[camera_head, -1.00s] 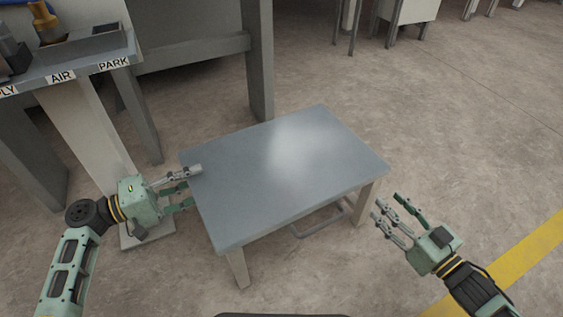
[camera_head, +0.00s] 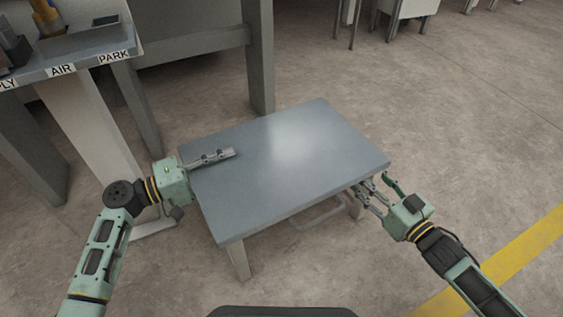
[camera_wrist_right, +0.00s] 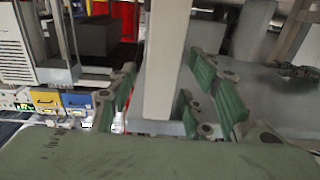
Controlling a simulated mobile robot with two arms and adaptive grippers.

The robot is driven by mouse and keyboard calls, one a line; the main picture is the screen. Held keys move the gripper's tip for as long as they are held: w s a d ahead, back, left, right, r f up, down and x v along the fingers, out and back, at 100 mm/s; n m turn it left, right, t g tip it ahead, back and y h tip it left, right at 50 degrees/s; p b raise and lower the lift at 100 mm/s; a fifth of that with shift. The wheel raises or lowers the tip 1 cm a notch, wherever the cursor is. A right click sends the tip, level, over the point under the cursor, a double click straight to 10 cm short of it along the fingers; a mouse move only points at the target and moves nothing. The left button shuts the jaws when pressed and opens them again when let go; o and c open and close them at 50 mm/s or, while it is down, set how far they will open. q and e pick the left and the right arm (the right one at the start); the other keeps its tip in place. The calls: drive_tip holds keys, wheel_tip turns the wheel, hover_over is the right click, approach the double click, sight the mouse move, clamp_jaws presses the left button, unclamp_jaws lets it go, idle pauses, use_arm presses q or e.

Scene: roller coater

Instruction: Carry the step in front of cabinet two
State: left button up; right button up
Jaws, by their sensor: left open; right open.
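The step (camera_head: 285,160) is a low table with a grey top and pale legs, standing upright on the floor in the middle of the head view. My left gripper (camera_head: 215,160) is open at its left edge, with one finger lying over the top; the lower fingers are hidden. My right gripper (camera_head: 370,192) is open at the right edge, its fingers just below the top beside a leg. In the right wrist view a pale leg (camera_wrist_right: 165,70) stands between the spread green fingers (camera_wrist_right: 160,98). Cabinet two cannot be told from these views.
A grey stand (camera_head: 75,62) marked AIR and PARK is close on the left. A large grey frame (camera_head: 260,60) stands behind the step. Open concrete floor lies to the right, with a yellow line (camera_head: 525,250) at lower right.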

use_arm(q)
drive_tip(key=shift+c, duration=0.2)
use_arm(e)
drive_tip(key=shift+c, duration=0.3)
use_arm(q)
clamp_jaws()
use_arm(e)
clamp_jaws()
use_arm(q)
drive_tip(key=shift+r, duration=0.3)
use_arm(e)
drive_tip(key=shift+w+r, duration=0.1)
drive_tip(key=shift+r, duration=0.25)
